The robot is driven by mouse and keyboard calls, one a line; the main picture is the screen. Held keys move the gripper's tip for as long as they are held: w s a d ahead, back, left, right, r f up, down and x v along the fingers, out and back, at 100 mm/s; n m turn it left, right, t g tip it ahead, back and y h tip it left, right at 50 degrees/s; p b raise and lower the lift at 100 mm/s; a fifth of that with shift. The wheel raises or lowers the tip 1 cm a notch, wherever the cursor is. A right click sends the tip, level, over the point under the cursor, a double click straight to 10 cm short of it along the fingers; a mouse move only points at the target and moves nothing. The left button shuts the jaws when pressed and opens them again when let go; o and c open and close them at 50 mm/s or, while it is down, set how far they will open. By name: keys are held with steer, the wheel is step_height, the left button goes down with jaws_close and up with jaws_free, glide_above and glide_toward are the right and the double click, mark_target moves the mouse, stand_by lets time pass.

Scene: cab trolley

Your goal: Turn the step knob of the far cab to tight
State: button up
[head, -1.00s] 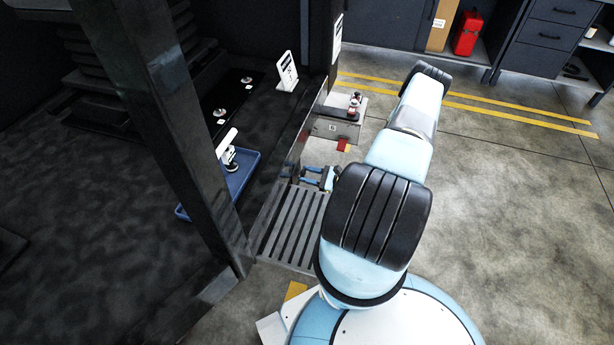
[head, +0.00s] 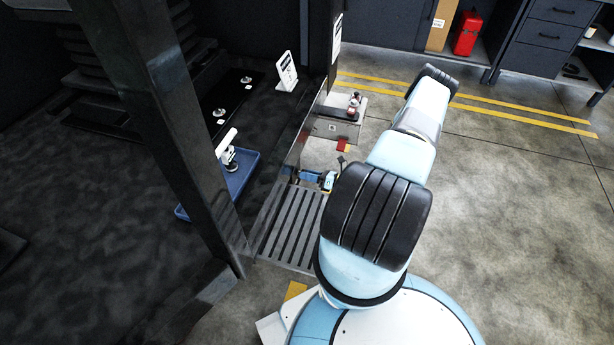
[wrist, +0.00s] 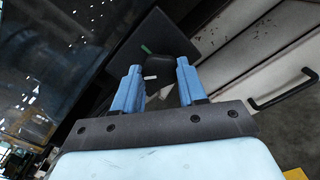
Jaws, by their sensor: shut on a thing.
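In the wrist view, my gripper (wrist: 158,76) has its two blue fingers on either side of a dark step knob (wrist: 172,66), shut on it. The knob stands against a dark square plate (wrist: 152,30). A small green mark and a pale mark show near the knob, but I cannot read which setting it points to. In the head view, my gripper (head: 308,176) is low beside the cab's step, just past the slatted tread (head: 288,228). The knob is hidden there.
A ledge with a small red-and-white fitting (head: 354,102) lies beyond my gripper. Open floor is at right.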

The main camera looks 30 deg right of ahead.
steer(key=m, duration=1.1)
steer(key=shift+d+f, duration=0.15)
steer(key=shift+d, duration=0.1)
stand_by(0.4)
steer(key=o, duration=0.8)
steer(key=shift+o, duration=1.3)
steer(key=shift+a, duration=0.15)
steer(key=v, duration=1.3)
steer(key=shift+s+d, duration=0.25)
